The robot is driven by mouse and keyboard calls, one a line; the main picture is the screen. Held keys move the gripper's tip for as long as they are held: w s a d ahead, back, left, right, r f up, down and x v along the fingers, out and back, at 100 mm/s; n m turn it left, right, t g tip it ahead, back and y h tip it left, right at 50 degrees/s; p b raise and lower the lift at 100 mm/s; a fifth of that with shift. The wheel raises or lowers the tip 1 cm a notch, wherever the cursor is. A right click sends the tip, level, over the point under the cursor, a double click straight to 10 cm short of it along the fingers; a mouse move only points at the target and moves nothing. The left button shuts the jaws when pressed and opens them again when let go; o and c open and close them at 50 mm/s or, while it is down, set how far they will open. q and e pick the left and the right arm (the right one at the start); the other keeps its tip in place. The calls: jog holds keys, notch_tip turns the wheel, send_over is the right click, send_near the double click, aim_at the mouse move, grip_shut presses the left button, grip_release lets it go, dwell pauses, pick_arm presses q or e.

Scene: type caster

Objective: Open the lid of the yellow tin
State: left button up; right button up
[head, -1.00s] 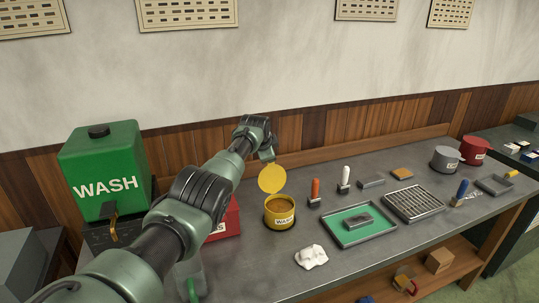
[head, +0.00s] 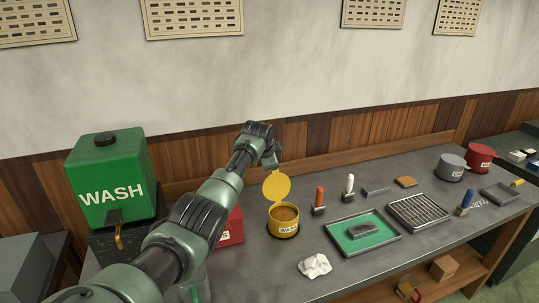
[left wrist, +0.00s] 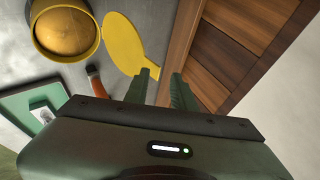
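The yellow tin (head: 283,228) stands upright on the grey bench in the head view, with brown contents showing. Its round yellow lid (head: 276,186) stands raised at the tin's back edge, so the tin is open. The left wrist view also shows the tin (left wrist: 92,48) and the lid (left wrist: 124,42) with its small tab. My left gripper (head: 271,164) is just behind and above the lid. The near finger is close to the lid's tab; contact is unclear. My right gripper is not in view.
An orange-handled tool (head: 319,199) and a white-handled tool (head: 349,186) stand right of the tin. A green-lined tray (head: 388,242) and crumpled white cloth (head: 315,266) lie in front. A red box (head: 234,228) and green WASH tank (head: 110,180) are at left. Wood panelling is close behind.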

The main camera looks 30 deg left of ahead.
pick_arm(q)
jog(key=shift+b+v, duration=0.7)
jog(key=shift+v, duration=2.05)
jog(key=shift+s+f, duration=0.1)
jog(key=shift+f, duration=0.1)
